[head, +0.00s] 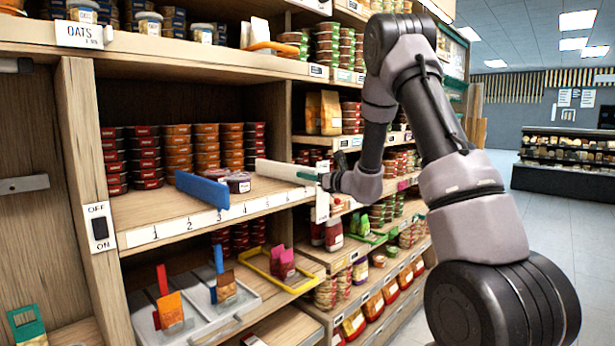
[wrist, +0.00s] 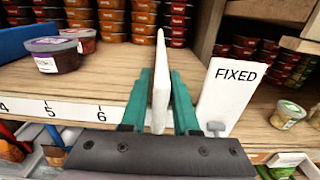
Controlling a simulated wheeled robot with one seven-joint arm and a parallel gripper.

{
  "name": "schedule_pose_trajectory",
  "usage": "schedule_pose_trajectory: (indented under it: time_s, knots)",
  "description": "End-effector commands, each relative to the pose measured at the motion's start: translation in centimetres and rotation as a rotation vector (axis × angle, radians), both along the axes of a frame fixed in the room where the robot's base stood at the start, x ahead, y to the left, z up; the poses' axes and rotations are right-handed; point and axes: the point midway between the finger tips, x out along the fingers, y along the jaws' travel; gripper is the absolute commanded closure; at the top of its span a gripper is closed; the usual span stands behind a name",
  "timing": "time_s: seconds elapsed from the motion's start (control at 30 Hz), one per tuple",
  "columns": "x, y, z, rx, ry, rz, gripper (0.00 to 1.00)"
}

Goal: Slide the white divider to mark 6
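The white divider (head: 285,171) stands upright on the numbered shelf, near its right end. In the wrist view the divider (wrist: 160,80) is between the green fingers of my gripper (wrist: 160,100), which lie close against both its sides. Its front end is right of mark 6 (wrist: 101,116), between that mark and the white FIXED plate (wrist: 226,95). In the head view my gripper (head: 325,181) is at the divider's front end, partly hidden by my wrist. The number strip (head: 205,218) runs along the shelf's front edge.
A blue divider (head: 203,189) stands left on the same shelf. Dark tubs (head: 238,183) sit between the two dividers, with stacked tubs (head: 178,150) behind. The FIXED plate stands close right of my gripper. An OFF/ON switch (head: 100,228) is on the left post.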

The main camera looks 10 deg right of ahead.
Motion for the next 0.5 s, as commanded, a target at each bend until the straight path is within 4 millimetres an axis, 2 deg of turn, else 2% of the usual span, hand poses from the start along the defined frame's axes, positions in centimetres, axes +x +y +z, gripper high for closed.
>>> schedule_pose_trajectory:
  time_s: [0.03,0.07,0.5]
  knots:
    - [0.00,-0.01,0.01,0.000,0.000,0.000,0.95]
    - [-0.01,-0.02,0.01,0.000,0.000,0.000,1.00]
    - [-0.03,-0.03,0.01,0.000,0.000,0.000,1.00]
